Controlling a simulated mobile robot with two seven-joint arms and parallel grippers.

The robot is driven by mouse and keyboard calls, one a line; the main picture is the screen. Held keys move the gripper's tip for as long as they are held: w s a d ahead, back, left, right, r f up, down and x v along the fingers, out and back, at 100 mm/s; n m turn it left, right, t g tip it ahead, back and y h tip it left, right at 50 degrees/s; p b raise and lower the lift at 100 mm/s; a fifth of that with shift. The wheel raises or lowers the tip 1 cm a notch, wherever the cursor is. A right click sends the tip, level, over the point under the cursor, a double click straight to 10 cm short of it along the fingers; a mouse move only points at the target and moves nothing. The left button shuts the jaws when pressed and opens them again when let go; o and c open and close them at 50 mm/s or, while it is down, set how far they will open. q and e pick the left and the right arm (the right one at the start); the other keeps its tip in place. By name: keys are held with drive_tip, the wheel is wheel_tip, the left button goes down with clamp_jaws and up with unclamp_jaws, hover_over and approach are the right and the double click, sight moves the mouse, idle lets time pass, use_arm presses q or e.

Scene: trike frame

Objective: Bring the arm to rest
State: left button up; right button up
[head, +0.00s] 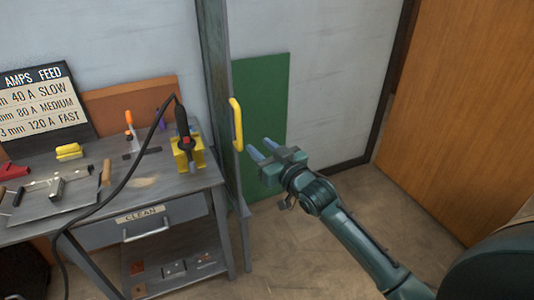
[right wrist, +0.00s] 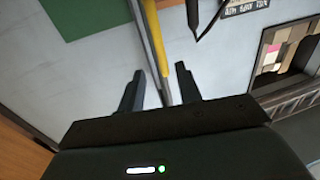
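My right arm comes in from the lower right of the head view. Its gripper (head: 261,148) is in the air just right of the yellow handle (head: 237,124) on the edge of a grey upright panel (head: 217,100). The two fingers are spread and nothing is between them in the head view. In the right wrist view the fingers (right wrist: 160,80) are also apart. The yellow handle (right wrist: 155,35) and the panel edge show beyond the gap between them. The gripper looks clear of the handle, though the exact distance is hard to tell. My left gripper is not in view.
A grey workbench (head: 95,220) stands left with a dark cable, a yellow holder (head: 187,155), clamps and tools. A lettered board (head: 40,105) leans behind. A green board (head: 262,110) is on the wall. A wooden door (head: 470,120) stands right. The floor (head: 290,240) between is clear.

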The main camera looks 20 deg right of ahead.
drive_tip(key=shift+v, duration=0.85)
drive_tip(key=s+a+f+g, duration=0.3)
drive_tip(key=s+f, duration=0.7)
drive_tip(key=s, duration=0.3)
drive_tip(key=s+a+f+g+p, duration=0.1)
drive_tip(key=s+a+f+g, duration=0.3)
drive_tip(key=s+f, duration=0.6)
drive_tip(key=s, duration=0.3)
drive_tip(key=shift+a+f+h, duration=0.25)
drive_tip(key=shift+f+h, duration=0.05)
drive_tip(key=shift+s, duration=0.1)
